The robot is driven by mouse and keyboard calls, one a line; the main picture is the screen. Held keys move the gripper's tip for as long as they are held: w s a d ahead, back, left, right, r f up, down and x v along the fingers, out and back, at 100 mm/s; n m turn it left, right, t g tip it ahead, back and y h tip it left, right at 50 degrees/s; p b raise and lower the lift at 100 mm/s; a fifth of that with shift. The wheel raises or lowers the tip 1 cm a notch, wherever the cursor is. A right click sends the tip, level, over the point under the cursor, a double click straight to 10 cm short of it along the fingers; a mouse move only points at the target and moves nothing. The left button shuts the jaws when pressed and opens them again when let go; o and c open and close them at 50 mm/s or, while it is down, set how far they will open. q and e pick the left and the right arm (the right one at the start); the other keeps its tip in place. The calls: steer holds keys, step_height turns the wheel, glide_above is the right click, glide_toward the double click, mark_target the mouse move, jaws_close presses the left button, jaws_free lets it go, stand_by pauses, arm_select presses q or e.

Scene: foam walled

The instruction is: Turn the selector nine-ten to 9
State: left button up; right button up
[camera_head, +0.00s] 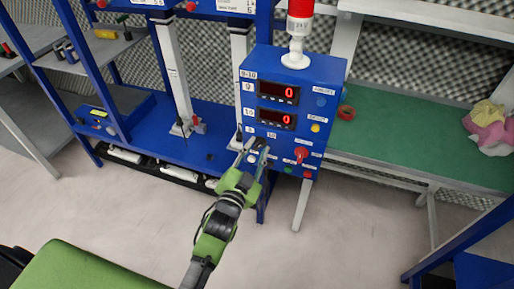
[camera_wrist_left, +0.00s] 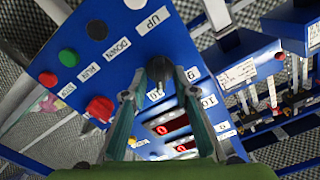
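The blue control box (camera_head: 316,75) stands in the middle of the head view, with two red displays (camera_head: 277,93) both reading 0. The selector nine-ten is a dark knob (camera_wrist_left: 160,70) in the left wrist view, next to labels 9 and 10. Which label it points to I cannot tell. My left gripper (camera_head: 257,148) is at the lower left of the box front and hides the knob in the head view. In the wrist view the left gripper (camera_wrist_left: 160,92) is open, its fingers apart, with the knob between and just beyond the tips. Contact is not clear. My right gripper is not in view.
A red knob (camera_head: 301,155) and a yellow button (camera_head: 315,128) sit on the same panel, right of my gripper. A red beacon (camera_head: 300,20) stands on the box. A green table (camera_head: 410,150) is on the right; blue shelving (camera_head: 130,120) is on the left.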

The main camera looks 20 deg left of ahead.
arm_select(q)
steer(key=shift+w, duration=0.2)
jaws_close()
